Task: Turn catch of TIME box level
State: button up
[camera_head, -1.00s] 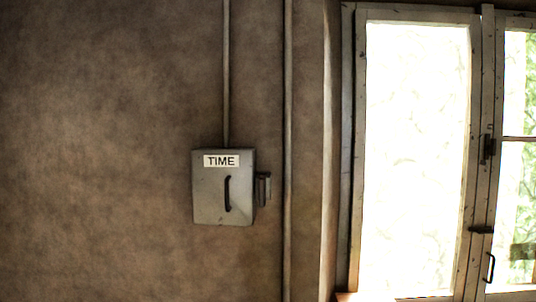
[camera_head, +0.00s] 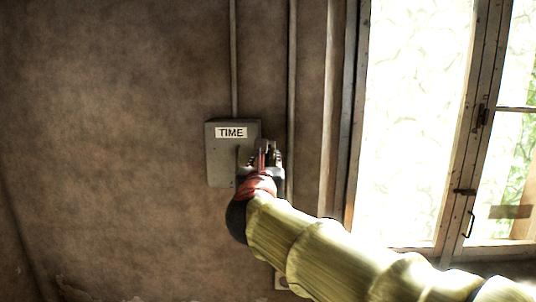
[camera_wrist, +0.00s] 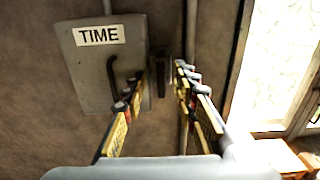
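The grey TIME box (camera_head: 221,165) hangs on the wall, and its white label faces me. In the wrist view the box (camera_wrist: 84,88) fills the upper left, with a dark upright handle (camera_wrist: 112,72) on its door. A dark catch (camera_wrist: 161,72) stands at the box's right side and looks upright. My gripper (camera_wrist: 158,82) is open, its two fingers reaching forward on either side of the catch in the picture. I cannot tell how far the fingertips are from it. In the head view my gripper (camera_head: 264,156) covers the box's lower right part and hides the catch.
A thin pipe (camera_head: 234,60) runs up from the box, and a second pipe (camera_head: 292,70) runs down the wall just right of it. A bright window (camera_head: 415,120) with a wooden frame stands further right. The wall left of the box is bare.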

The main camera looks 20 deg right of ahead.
aim_at(268, 159)
jog(key=p+x, duration=0.1)
jog(key=x, duration=0.5)
jog(key=shift+w+d, duration=0.15)
jog(key=shift+w, duration=0.1)
jog(key=shift+c, duration=0.8)
grip_shut()
